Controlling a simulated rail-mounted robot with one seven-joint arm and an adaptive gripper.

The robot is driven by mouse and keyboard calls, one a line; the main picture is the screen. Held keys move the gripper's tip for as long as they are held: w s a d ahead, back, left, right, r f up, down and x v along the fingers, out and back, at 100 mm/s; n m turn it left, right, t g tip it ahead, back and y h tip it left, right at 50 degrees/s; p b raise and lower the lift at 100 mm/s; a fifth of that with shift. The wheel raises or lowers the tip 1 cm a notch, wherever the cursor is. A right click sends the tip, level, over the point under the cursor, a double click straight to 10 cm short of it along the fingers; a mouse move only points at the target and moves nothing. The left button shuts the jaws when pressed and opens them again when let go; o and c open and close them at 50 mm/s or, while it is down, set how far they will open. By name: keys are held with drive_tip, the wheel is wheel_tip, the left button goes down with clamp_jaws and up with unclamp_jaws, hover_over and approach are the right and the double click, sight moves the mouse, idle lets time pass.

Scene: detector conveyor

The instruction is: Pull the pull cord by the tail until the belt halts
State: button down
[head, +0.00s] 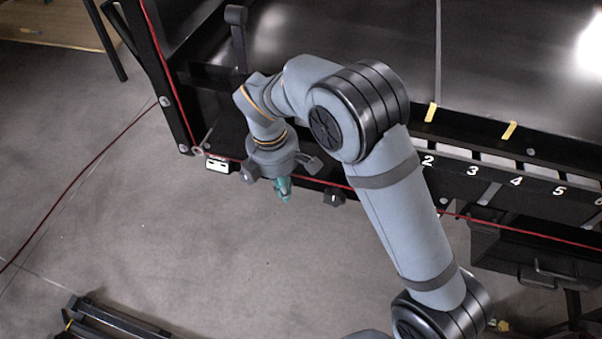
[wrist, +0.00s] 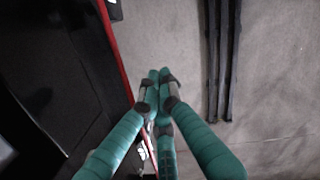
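The red pull cord (head: 365,187) runs along the front edge of the conveyor in the head view. Red line also climbs the left side of the frame, and a red line (head: 82,172) slopes down to the floor at the far left. I cannot tell which end is the tail. My gripper (head: 284,191) hangs in front of the conveyor edge, pointing down. In the wrist view, the teal fingers of my gripper (wrist: 159,76) meet at their tips, with nothing visible between them. The cord (wrist: 117,72) passes left of the tips, partly hidden by the left finger.
The black conveyor (head: 310,28) fills the upper right, with numbered slots along its front. A white label (head: 217,165) and a dark knob (head: 334,197) are on the front edge near my gripper. A black frame (head: 105,322) lies at lower left. The grey floor between is mostly clear.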

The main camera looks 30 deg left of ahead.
wheel_tip(320, 180, up, 12)
drive_tip(key=shift+s+a, duration=0.35)
drive_tip(key=shift+a, duration=0.05)
idle(0.4)
drive_tip(key=shift+f, duration=0.15)
idle(0.4)
drive_tip(key=w+d+r+p, duration=0.1)
drive_tip(key=p, duration=0.4)
drive_tip(key=w+d+r+p, duration=0.1)
drive_tip(key=p, duration=0.5)
drive_tip(key=shift+w+d+r, duration=0.2)
drive_tip(key=shift+w+d, duration=0.05)
drive_tip(key=shift+w, duration=0.15)
